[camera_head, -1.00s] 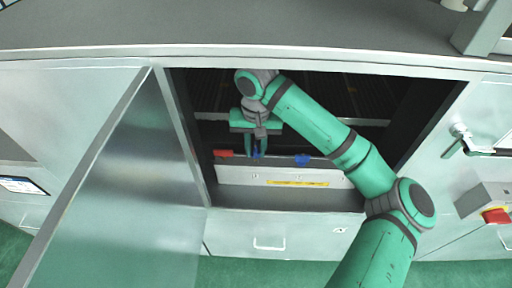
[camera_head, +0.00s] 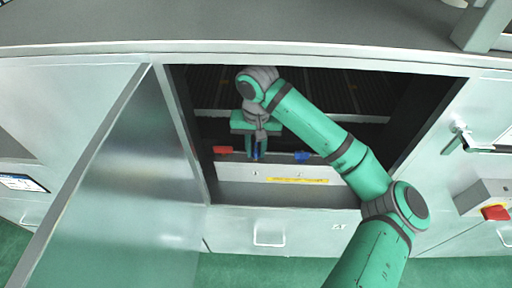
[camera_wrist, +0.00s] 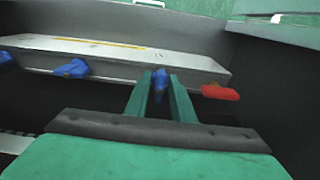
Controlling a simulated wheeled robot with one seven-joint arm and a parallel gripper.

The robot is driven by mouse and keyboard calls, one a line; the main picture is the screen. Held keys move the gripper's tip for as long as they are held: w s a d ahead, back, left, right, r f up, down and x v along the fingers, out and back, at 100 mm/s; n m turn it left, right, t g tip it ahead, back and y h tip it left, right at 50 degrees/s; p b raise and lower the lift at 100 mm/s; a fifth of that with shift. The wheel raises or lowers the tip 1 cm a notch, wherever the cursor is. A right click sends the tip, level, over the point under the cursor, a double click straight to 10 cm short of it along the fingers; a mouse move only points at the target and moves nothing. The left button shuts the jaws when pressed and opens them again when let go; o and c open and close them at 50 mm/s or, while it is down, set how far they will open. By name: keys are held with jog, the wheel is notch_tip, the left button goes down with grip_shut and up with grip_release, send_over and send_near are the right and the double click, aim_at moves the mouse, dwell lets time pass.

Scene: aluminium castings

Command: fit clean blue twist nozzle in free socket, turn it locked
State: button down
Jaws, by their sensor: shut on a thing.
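My gripper (camera_head: 255,155) reaches into the open cabinet and is shut on a blue twist nozzle (camera_wrist: 160,79). It holds the nozzle at the front face of the grey socket bar (camera_wrist: 190,61), between a red part and another blue nozzle. I cannot tell whether the held nozzle is seated in a socket or only in front of it. The other blue nozzle (camera_head: 302,157) is on the bar to the right in the head view and shows to the left in the wrist view (camera_wrist: 72,69). A further blue part (camera_wrist: 5,58) is at the wrist view's left edge.
The red part (camera_head: 223,150) sits on the bar close beside my gripper. The open cabinet door (camera_head: 125,190) stands to the left. The dark cabinet walls (camera_wrist: 285,75) are close on the sides. A red-handled box (camera_head: 495,213) is outside at right.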

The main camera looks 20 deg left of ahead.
aim_at(256, 148)
jog(key=shift+w+f, duration=0.1)
jog(key=shift+f, duration=0.65)
jog(key=c, duration=1.4)
grip_release()
jog(key=shift+c, duration=0.2)
jog(key=shift+r, duration=0.15)
jog(key=shift+s+d+r, duration=0.1)
jog(key=shift+r, duration=1.75)
jog(key=shift+s+d+r, duration=0.1)
jog(key=shift+r, duration=1.7)
jog(key=shift+a, duration=0.1)
